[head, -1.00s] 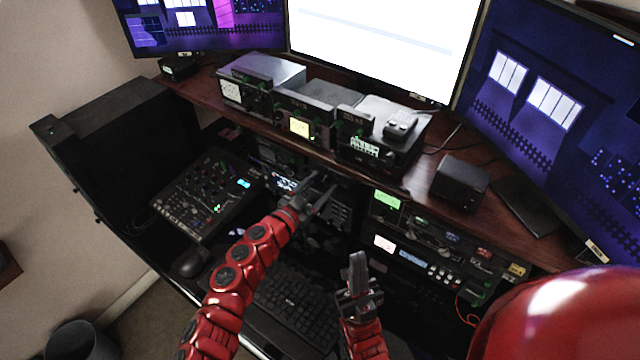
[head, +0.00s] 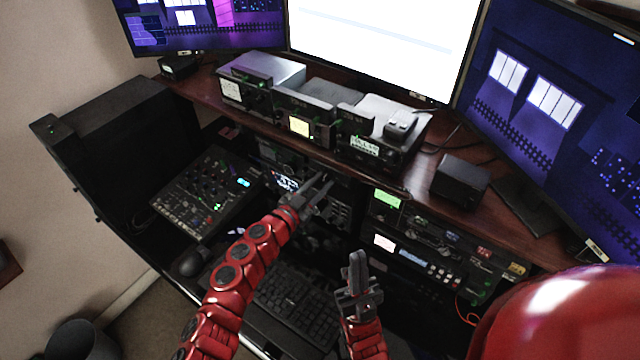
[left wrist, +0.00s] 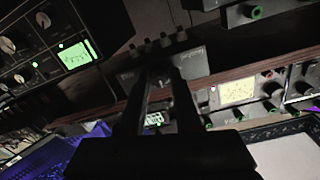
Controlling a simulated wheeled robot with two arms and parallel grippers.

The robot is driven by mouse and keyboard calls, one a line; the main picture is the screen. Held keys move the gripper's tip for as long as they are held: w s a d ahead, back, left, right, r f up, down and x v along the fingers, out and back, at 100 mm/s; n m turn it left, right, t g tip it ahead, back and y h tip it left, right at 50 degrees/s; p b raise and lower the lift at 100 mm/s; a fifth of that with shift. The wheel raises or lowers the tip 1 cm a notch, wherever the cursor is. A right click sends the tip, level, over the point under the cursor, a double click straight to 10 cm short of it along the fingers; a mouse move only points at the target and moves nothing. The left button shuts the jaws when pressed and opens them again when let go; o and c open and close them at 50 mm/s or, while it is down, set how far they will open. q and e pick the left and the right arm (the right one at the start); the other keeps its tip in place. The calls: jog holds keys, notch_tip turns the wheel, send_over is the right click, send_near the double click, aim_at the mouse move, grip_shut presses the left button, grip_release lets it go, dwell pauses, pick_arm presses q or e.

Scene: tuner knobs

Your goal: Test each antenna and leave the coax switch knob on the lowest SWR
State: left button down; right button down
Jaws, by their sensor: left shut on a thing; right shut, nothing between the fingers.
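My left gripper (head: 324,183) reaches under the wooden shelf at the centre of the desk. In the left wrist view its fingers (left wrist: 162,72) end at a small dark box (left wrist: 196,62) with a row of small knobs and pale lettering. They are shut on a small dark knob, probably the coax switch knob, mostly hidden between the fingertips. A lit yellow meter (head: 299,127) is on the middle unit above; a yellow meter also shows in the left wrist view (left wrist: 237,91). Needle readings are too small to tell. My right gripper (head: 357,262) is shut and empty above the keyboard's right side.
The shelf edge (head: 395,184) runs just above my left gripper. A mixer (head: 207,190) stands left, a keyboard (head: 292,303) below, and a rack with a green display (head: 387,199) right. A black box (head: 461,181) and monitors stand on top.

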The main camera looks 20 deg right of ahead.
pick_arm(q)
jog(key=m, duration=0.4)
jog(key=shift+m+b, duration=0.4)
jog(key=shift+m, duration=1.4)
jog(key=c, duration=0.6)
grip_release()
jog(key=b+v, duration=0.3)
jog(key=v, duration=1.4)
jog(key=shift+s+a+r, duration=0.15)
jog(key=shift+s+r, duration=0.05)
jog(key=shift+r, duration=0.05)
